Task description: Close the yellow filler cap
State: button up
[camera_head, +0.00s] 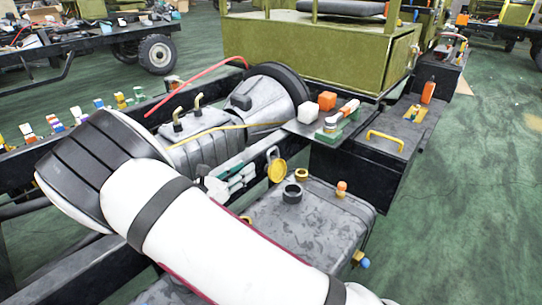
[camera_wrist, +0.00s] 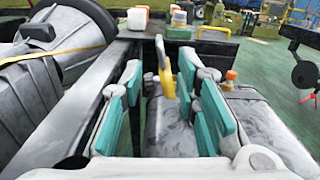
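A dark filler neck ring (camera_head: 292,193) sits on the tank just right of and below the cap. In the wrist view the cap (camera_wrist: 165,78) appears edge-on between my two teal finger pads, farther out than most of their length; I cannot tell whether it touches either pad. My gripper (camera_wrist: 160,82) is open, with a wide gap between the pads. In the head view my gripper (camera_head: 232,180) is just left of the cap.
A small orange-topped fitting (camera_head: 342,188) and a brass fitting (camera_head: 302,174) rise from the tank. A dark chassis rail (camera_wrist: 75,100) runs along the left. A black box with a yellow handle (camera_head: 385,140) and a shelf with orange and white blocks (camera_head: 327,100) lie beyond.

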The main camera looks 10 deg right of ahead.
aim_at(272, 150)
jog(key=b+x, duration=0.2)
jog(key=x, duration=1.1)
jog(key=shift+w+d, duration=0.25)
jog(key=shift+w, duration=0.05)
grip_shut()
